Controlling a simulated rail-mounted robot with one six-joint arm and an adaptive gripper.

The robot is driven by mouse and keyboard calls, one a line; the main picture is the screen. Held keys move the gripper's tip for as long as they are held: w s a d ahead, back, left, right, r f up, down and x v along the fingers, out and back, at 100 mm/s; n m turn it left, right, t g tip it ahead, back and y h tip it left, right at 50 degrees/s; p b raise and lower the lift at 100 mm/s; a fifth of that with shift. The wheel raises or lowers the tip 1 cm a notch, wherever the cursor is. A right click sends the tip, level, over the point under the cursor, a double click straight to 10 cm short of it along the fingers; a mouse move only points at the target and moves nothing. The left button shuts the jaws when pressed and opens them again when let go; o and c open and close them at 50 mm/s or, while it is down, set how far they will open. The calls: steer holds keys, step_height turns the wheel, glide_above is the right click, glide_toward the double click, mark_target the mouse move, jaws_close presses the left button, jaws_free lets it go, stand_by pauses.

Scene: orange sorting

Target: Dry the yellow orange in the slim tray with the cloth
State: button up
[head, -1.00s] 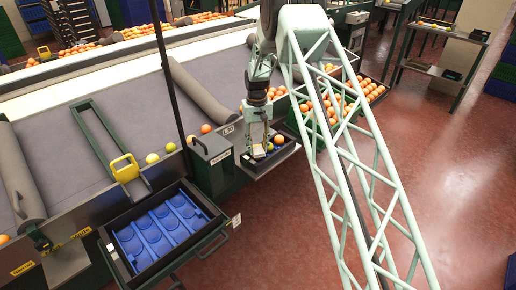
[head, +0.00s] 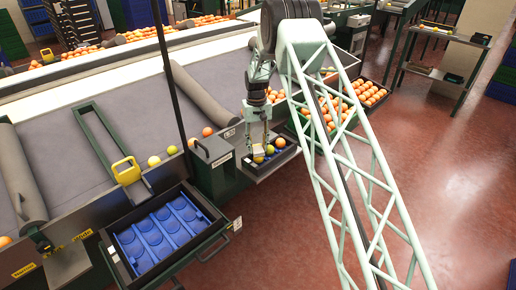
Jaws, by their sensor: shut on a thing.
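My gripper (head: 258,146) points down over the tray's left part. It is shut on a small pale beige piece that looks like the cloth (head: 259,150). The cloth is right above the near-left yellow fruit and partly covers it. I cannot tell whether they touch.
A dark grey box (head: 212,151) stands just left of the slim tray. A larger tray with blue cups (head: 162,230) is at the lower left. Two fruits (head: 154,161) sit at the belt's edge. A crate of oranges (head: 330,110) is behind on the right. The red floor at right is clear.

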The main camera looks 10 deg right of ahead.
mark_target(259, 153)
steer(key=shift+s, duration=0.15)
stand_by(0.3)
steer(key=shift+s+f, duration=0.1)
steer(key=shift+s, duration=1.35)
steer(key=shift+w, duration=0.1)
steer(key=shift+w, duration=1.5)
steer(key=shift+s, duration=0.1)
steer(key=shift+s, duration=1.45)
